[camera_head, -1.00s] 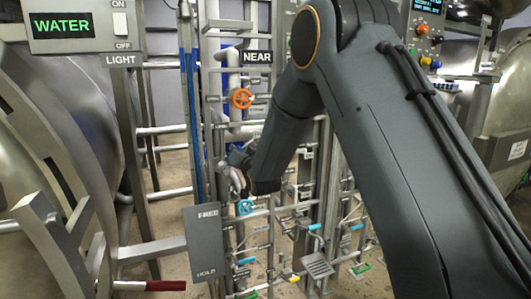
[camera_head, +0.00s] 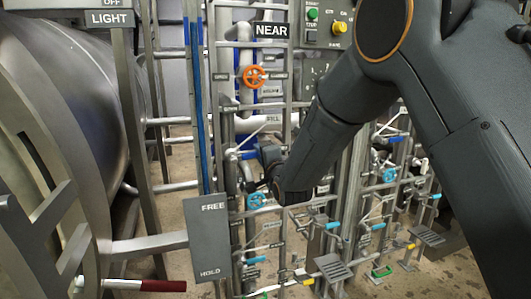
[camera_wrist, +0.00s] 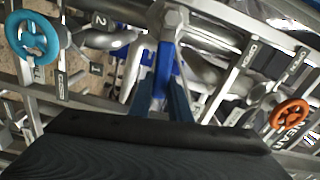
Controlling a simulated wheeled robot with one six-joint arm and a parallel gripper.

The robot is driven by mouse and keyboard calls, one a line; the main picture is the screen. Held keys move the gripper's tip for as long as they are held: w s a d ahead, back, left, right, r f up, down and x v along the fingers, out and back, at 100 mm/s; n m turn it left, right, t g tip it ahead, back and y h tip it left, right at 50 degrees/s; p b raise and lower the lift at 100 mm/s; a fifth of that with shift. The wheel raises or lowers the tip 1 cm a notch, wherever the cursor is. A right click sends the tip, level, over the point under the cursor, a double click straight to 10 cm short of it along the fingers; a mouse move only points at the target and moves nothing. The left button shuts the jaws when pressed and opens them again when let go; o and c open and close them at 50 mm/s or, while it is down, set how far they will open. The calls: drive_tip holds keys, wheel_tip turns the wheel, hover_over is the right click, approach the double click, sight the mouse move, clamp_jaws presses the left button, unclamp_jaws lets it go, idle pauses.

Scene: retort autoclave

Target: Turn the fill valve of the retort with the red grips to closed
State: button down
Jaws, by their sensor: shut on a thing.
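My gripper (camera_wrist: 163,98) is shut on a blue lever handle (camera_wrist: 163,68), which runs from a grey valve body (camera_wrist: 173,22) in the wrist view. In the head view my gripper (camera_head: 258,180) is at the pipe rack, just above a blue handwheel (camera_head: 256,200); my wrist hides most of the handle there. A FILL label (camera_head: 273,118) is on the rack above my gripper. A red grip (camera_head: 163,286) is on a bar of the left retort (camera_head: 95,90), low in the head view. I cannot read the valve's exact position.
An orange handwheel (camera_head: 254,77) is above my gripper, under the NEAR sign (camera_head: 271,30). The grey FREE/HOLD plate (camera_head: 208,238) stands at front left. Several small levers and a second blue handwheel (camera_head: 389,174) are to the right. Rack bars are close around my gripper.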

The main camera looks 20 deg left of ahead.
drive_tip(key=shift+s+a+f+m+b, duration=0.15)
drive_tip(key=shift+f+m+b, duration=0.3)
drive_tip(key=shift+f+m, duration=0.45)
drive_tip(key=shift+s, duration=0.1)
drive_tip(key=c, duration=1.6)
unclamp_jaws()
drive_tip(key=shift+a, duration=0.1)
drive_tip(key=shift+c, duration=0.2)
drive_tip(key=shift+d, duration=0.2)
drive_tip(key=v, duration=0.7)
drive_tip(key=shift+s+d, duration=0.2)
drive_tip(key=shift+d, duration=0.05)
